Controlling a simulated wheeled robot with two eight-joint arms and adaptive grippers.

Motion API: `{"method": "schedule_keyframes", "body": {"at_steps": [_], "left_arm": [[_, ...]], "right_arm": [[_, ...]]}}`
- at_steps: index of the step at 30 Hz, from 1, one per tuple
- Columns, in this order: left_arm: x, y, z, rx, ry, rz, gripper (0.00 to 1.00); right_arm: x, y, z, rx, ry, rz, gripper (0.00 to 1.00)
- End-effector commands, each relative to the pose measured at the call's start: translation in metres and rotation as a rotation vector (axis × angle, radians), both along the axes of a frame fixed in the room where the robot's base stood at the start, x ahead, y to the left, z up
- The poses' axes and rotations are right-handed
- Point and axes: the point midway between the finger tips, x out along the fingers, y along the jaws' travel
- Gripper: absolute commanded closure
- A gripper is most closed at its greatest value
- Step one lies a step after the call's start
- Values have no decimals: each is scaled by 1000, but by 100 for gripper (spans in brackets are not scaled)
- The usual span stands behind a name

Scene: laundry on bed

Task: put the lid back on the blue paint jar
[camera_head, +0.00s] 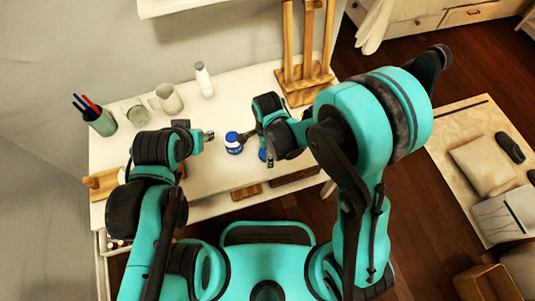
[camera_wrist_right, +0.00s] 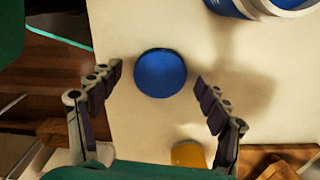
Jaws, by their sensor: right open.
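The blue paint jar (camera_head: 233,145) stands on the white table near its front edge; its side also shows at the top right of the right wrist view (camera_wrist_right: 262,8). The round blue lid (camera_wrist_right: 160,73) lies on the table apart from the jar, partly hidden in the head view (camera_head: 262,155). My right gripper (camera_wrist_right: 158,78) is open, with its two fingers on either side of the lid and not visibly touching it. My left gripper (camera_head: 209,135) is close to the left of the jar; its fingers are too small to read.
A white bottle (camera_head: 203,80), a mug (camera_head: 167,99), a glass (camera_head: 136,114) and a pen cup (camera_head: 101,122) stand at the back left. A wooden easel (camera_head: 303,88) stands at the back right. A yellow object (camera_wrist_right: 188,154) and wooden pieces are near the table edge.

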Motion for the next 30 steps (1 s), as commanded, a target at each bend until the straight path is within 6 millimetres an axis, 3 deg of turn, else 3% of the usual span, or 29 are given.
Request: {"method": "schedule_keyframes", "body": {"at_steps": [5, 9, 11, 23, 30], "left_arm": [[0, 0, 1, 0, 0, 0, 60], [0, 0, 1, 0, 0, 0, 60], [0, 0, 1, 0, 0, 0, 60], [0, 0, 3, 0, 0, 0, 60], [0, 0, 19, 0, 0, 0, 60]], "right_arm": [[0, 0, 1, 0, 0, 0, 23], [0, 0, 1, 0, 0, 0, 53], [0, 0, 1, 0, 0, 0, 59], [0, 0, 4, 0, 0, 0, 60], [0, 0, 32, 0, 0, 0, 60]]}}
